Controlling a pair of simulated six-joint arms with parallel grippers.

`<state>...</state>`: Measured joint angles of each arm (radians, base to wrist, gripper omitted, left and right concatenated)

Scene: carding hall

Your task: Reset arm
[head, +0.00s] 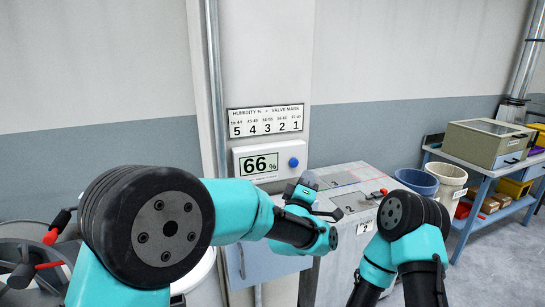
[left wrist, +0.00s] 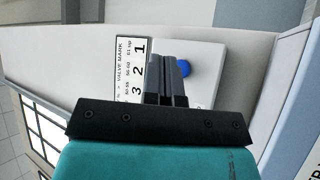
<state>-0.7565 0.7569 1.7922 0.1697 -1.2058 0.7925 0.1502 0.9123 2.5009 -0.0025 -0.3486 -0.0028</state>
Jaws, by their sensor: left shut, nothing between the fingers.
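My left gripper (head: 308,181) is in front of the wall panel, close below and right of the humidity display (head: 262,163), which reads 66 %. In the left wrist view its fingers (left wrist: 168,70) are together and empty. They point toward the white display box, and the blue button (left wrist: 185,68) shows just beside them. The button (head: 293,162) is uncovered in the head view. I cannot tell the exact gap between fingertips and box. My right arm shows at the lower right, but its gripper is out of view.
A humidity and valve mark chart (head: 265,121) hangs above the display. A grey cabinet (head: 345,185) with a red-handled part on top stands below right. Blue and white buckets (head: 446,182) and a blue workbench (head: 480,166) are further right. A drum (head: 25,250) stands at lower left.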

